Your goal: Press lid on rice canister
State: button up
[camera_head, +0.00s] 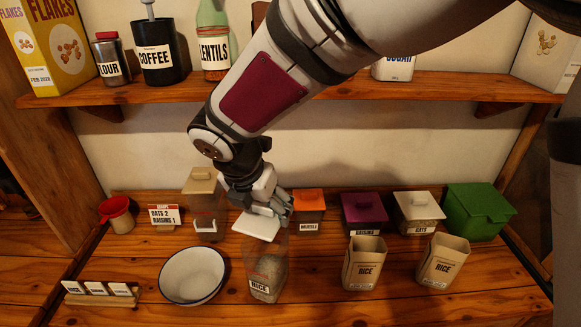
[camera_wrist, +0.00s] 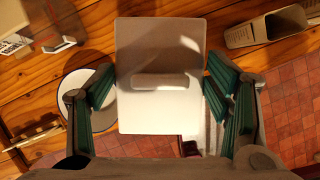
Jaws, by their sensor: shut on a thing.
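The rice canister (camera_head: 268,278) is clear, partly filled, and stands upright at the front middle of the lower shelf with a RICE label. A white square lid (camera_head: 254,228) is over its top, a little to the left of centre in the head view. My gripper (camera_head: 270,205) is above the canister, shut on the lid. In the wrist view the lid (camera_wrist: 160,110) fills the middle between my green-padded fingers and hides most of the canister. Whether the lid touches the rim cannot be told.
A white bowl (camera_head: 192,276) stands close left of the canister. Two open RICE cartons (camera_head: 362,268) (camera_head: 441,263) stand to the right. Behind are lidded containers, including a purple-lidded one (camera_head: 364,212) and a green box (camera_head: 477,210). The upper shelf (camera_head: 440,85) overhangs the back.

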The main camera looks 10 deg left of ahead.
jog(key=shift+f+b, duration=1.1)
jog(key=shift+f, duration=1.3)
jog(key=shift+f, duration=0.4)
dwell(1.2)
jog(key=o, duration=1.1)
jog(key=shift+c, duration=0.2)
jog(key=shift+o, duration=0.6)
jog(key=shift+r, duration=0.1)
jog(key=shift+r+p, duration=1.75)
jog(key=shift+r, duration=1.7)
grip_shut()
